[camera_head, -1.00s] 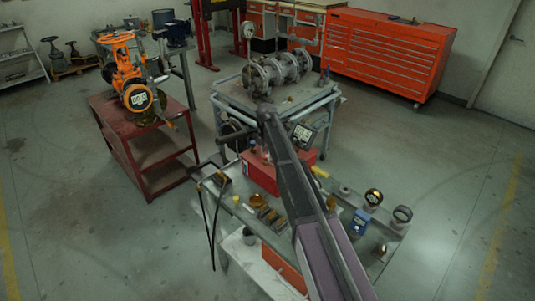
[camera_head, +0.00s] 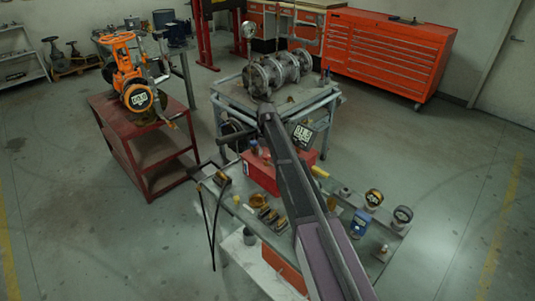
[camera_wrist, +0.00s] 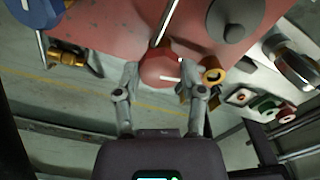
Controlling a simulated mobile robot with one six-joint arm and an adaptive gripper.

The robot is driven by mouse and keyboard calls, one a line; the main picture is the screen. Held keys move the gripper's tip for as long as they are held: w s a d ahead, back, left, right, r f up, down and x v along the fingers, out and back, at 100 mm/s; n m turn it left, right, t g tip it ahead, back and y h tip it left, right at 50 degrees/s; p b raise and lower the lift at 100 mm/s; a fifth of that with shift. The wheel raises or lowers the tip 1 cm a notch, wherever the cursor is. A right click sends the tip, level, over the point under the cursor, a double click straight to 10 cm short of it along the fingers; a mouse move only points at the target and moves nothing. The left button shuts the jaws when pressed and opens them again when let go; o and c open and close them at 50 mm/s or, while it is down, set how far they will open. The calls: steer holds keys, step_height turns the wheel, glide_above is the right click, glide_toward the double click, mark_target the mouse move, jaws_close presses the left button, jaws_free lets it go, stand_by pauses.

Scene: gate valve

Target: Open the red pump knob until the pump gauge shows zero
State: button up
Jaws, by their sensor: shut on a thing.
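The red pump (camera_head: 262,178) sits on the grey bench in the head view, partly behind my arm. Its red body (camera_wrist: 105,25) fills the top of the wrist view. A round red knob (camera_wrist: 160,70) with a white mark lies between my fingers. My gripper (camera_wrist: 160,82) is shut on this knob, one finger on each side. In the head view, my arm and the pump hide the knob and fingertips.
Brass fittings (camera_wrist: 211,75) stand close to my right finger. Gauges (camera_head: 373,197) and small tools occupy the bench. An orange valve (camera_head: 128,72) stands on a red table with its own display. A flanged pipe (camera_head: 278,72) lies on the cart behind. The floor at right is clear.

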steer(key=shift+s, duration=0.15)
steer(key=o, duration=1)
steer(key=shift+o, duration=0.7)
